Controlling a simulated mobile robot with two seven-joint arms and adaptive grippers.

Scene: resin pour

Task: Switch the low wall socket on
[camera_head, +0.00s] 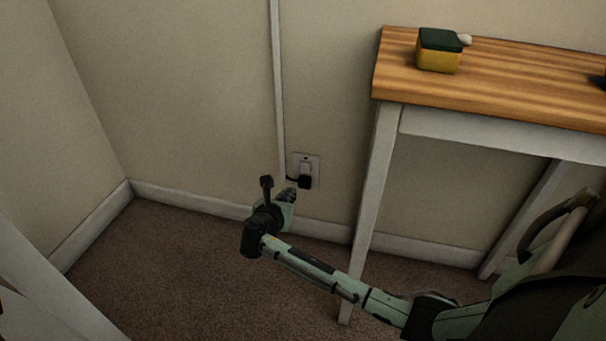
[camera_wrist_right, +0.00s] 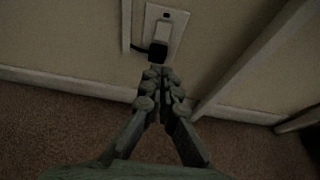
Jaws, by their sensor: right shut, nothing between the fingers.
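The low wall socket (camera_head: 314,166) is a pale plate on the wall just above the skirting board, left of the table leg. A black plug (camera_head: 305,181) sits in its lower part, with a short black cable going left. In the right wrist view the socket (camera_wrist_right: 167,32) is at the top, with a light rocker and the plug (camera_wrist_right: 157,50) below it. My right gripper (camera_head: 291,193) is just below the socket. In the wrist view its shut, empty fingertips (camera_wrist_right: 160,72) point up at the plug; I cannot tell whether they touch. My left gripper is not seen.
A wooden-topped table (camera_head: 490,75) stands right of the socket, its white leg (camera_head: 375,190) close by. A yellow and green box (camera_head: 438,50) lies on it. A vertical cable duct (camera_head: 278,90) runs down the wall. The carpet (camera_head: 170,260) to the left is clear.

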